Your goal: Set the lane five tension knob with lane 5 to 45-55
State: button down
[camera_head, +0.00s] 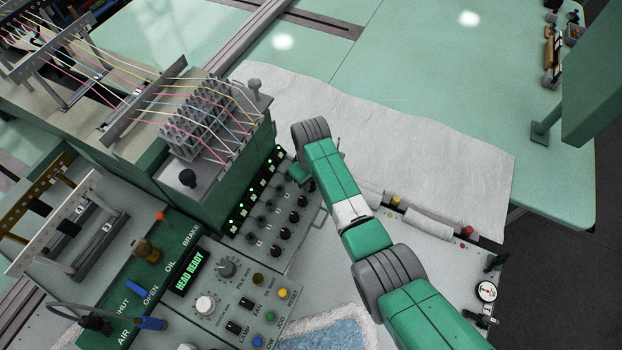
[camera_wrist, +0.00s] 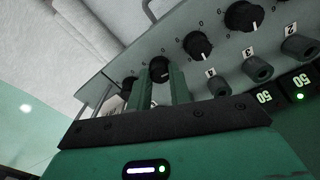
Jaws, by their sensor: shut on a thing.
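In the wrist view the two green fingers of my gripper (camera_wrist: 161,84) are closed on a black knob (camera_wrist: 160,67) from both sides. Counting along from the label 4, this looks like the lane five tension knob; its own label is hidden by my gripper. Its pale pointer mark is hard to read. The lane 5 display is not visible in the wrist view. In the head view my gripper (camera_head: 299,173) is at the far end of the tension panel (camera_head: 301,244), and the held knob is hidden.
Neighbouring knobs sit close on both sides, one toward the label 4 (camera_wrist: 198,45) and one beyond (camera_wrist: 128,86). Grey sockets (camera_wrist: 257,69) run beside them. Two visible displays (camera_wrist: 300,84) appear to read 50, upside down. A pale cloth (camera_head: 420,150) covers the table behind.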

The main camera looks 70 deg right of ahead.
jog(key=shift+n, duration=0.3)
jog(key=shift+r, duration=0.1)
jog(key=c, duration=1.3)
grip_release()
notch_tip(320, 180, up, 8)
jog(key=shift+f, duration=0.15)
